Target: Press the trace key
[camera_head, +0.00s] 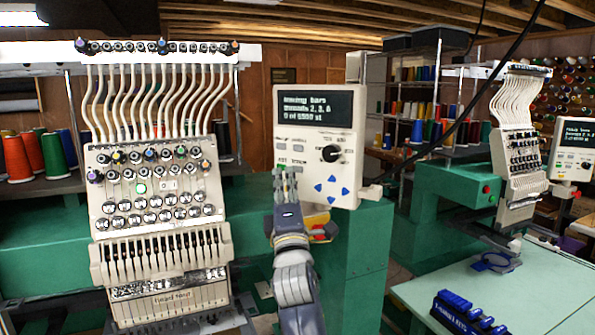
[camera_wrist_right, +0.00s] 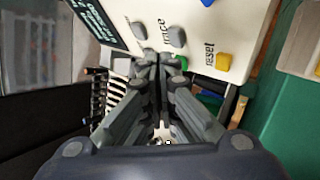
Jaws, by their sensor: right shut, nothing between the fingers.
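The control panel (camera_head: 345,165) of the near embroidery machine has a dark screen with white text, a black knob, blue arrow keys and several small keys. In the right wrist view, the grey trace key (camera_wrist_right: 176,37) sits beside its "trace" label, between another grey key (camera_wrist_right: 140,30) and the yellow reset key (camera_wrist_right: 223,61). A green key (camera_wrist_right: 182,62) shows partly past the fingers. My right gripper (camera_head: 280,174) is shut and empty at the panel's lower left; its fingertips (camera_wrist_right: 158,57) are close to the trace key. I cannot tell whether they touch the panel. My left gripper is out of view.
The multi-needle head (camera_head: 155,195) stands just left of the panel. A green machine body (camera_head: 355,260) is below and right. Thread cones (camera_head: 30,155) stand on a shelf at left. A second machine (camera_head: 520,150) and pale table (camera_head: 490,295) are at right.

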